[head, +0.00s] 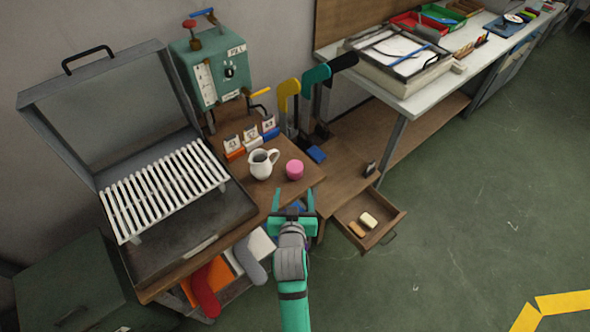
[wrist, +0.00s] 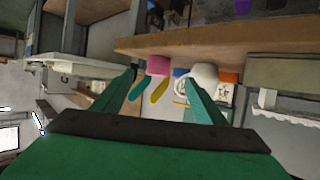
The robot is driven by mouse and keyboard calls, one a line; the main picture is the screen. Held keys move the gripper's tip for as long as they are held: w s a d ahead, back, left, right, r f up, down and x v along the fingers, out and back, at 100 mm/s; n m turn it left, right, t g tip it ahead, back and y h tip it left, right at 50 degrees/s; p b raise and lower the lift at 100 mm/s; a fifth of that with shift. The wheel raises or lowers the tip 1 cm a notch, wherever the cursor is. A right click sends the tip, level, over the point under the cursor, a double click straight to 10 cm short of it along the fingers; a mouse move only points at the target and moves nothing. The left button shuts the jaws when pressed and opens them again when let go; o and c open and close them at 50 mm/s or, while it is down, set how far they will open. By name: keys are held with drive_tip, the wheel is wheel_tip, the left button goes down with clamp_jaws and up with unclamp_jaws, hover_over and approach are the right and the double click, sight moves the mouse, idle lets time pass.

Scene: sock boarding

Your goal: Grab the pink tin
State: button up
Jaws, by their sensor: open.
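The pink tin (head: 294,169) is small and round. It stands upright on the wooden table (head: 285,190) near its right end, just right of a white jug (head: 261,164). My gripper (head: 292,198) is open and empty at the table's front edge, on the near side of the tin and apart from it. In the wrist view, which looks upside down, the pink tin (wrist: 158,66) shows beyond and roughly between the open fingers (wrist: 160,84). The white jug (wrist: 205,74) is close beside it, near the right finger's line.
Small numbered card holders (head: 251,140) stand behind the jug. A large open grey case with a white slatted rack (head: 165,190) fills the table's left. An open drawer (head: 385,232) juts out at the lower right. Green floor on the right is clear.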

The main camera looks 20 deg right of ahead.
sight(295, 174)
drive_tip(key=x, duration=0.6)
drive_tip(key=shift+d+r, duration=0.2)
drive_tip(key=shift+r, duration=0.1)
drive_tip(key=shift+r+x, duration=0.2)
drive_tip(key=shift+x, duration=1.2)
drive_tip(key=shift+r+x, duration=0.2)
drive_tip(key=shift+x, duration=1.15)
drive_tip(key=shift+w, duration=0.2)
drive_tip(key=shift+c, duration=0.3)
drive_tip(key=c, duration=1.1)
